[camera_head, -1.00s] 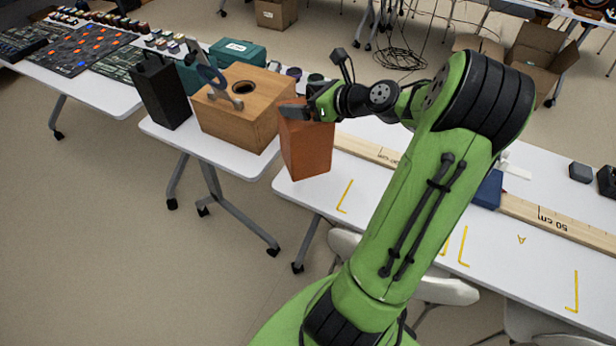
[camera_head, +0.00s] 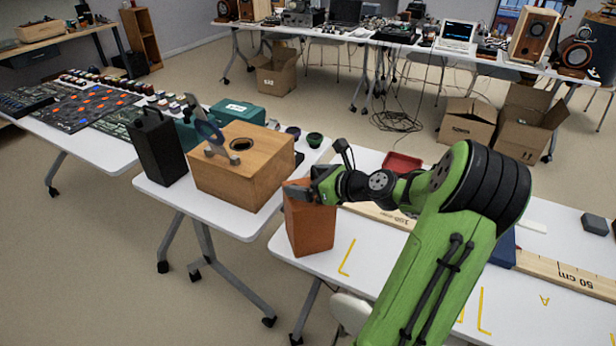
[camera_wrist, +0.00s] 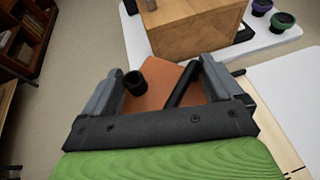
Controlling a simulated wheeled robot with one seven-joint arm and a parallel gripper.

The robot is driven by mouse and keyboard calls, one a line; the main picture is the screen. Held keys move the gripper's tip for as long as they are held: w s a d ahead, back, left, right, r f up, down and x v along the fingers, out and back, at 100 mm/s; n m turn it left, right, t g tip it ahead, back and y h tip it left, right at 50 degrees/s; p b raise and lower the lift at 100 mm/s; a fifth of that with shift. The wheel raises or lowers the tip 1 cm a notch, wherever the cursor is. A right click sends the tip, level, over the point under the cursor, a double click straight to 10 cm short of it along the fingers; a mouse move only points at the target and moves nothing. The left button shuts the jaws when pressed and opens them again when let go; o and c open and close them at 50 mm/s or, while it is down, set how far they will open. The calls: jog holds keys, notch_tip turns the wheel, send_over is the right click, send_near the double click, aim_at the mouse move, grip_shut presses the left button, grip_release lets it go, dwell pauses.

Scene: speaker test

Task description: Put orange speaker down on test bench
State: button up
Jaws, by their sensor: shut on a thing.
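The orange speaker (camera_head: 309,232) is a box upright at the left end of the white test bench (camera_head: 385,285), over its near left corner. I cannot tell whether its base touches the bench. My gripper (camera_head: 308,190) is shut on the top part of the speaker. In the wrist view, the speaker (camera_wrist: 150,88) shows between the two fingers; its lower part is hidden there. Yellow corner marks lie on the bench, one (camera_head: 346,258) just right of the speaker.
A wooden box (camera_head: 240,180) with a round hole and a black box (camera_head: 157,147) stand on the neighbouring table to the left. A wooden ruler (camera_head: 565,272) and a red tray (camera_head: 402,163) are on the bench. The front strip by the yellow marks looks clear.

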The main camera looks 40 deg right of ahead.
jog(key=shift+r, duration=0.1)
jog(key=o, duration=1.7)
jog(key=p+v, duration=0.4)
jog(key=v, duration=0.8)
jog(key=w+a+n+g, duration=0.3)
jog(key=a+n+g, duration=0.5)
jog(key=a+n, duration=1.05)
jog(key=s+a+r+n, duration=0.1)
jog(key=s+a+n, duration=0.2)
jog(key=s+n, duration=0.1)
jog(key=s+a+r+n+h, duration=0.1)
jog(key=s+a+r+n, duration=0.1)
jog(key=n, duration=0.4)
jog(key=s+a+r+n, duration=0.1)
jog(key=s+a+n, duration=0.3)
jog(key=s+n, duration=0.2)
jog(key=shift+s+a+r+h, duration=0.15)
jog(key=shift+s+r+h, duration=0.2)
jog(key=shift+h, duration=0.05)
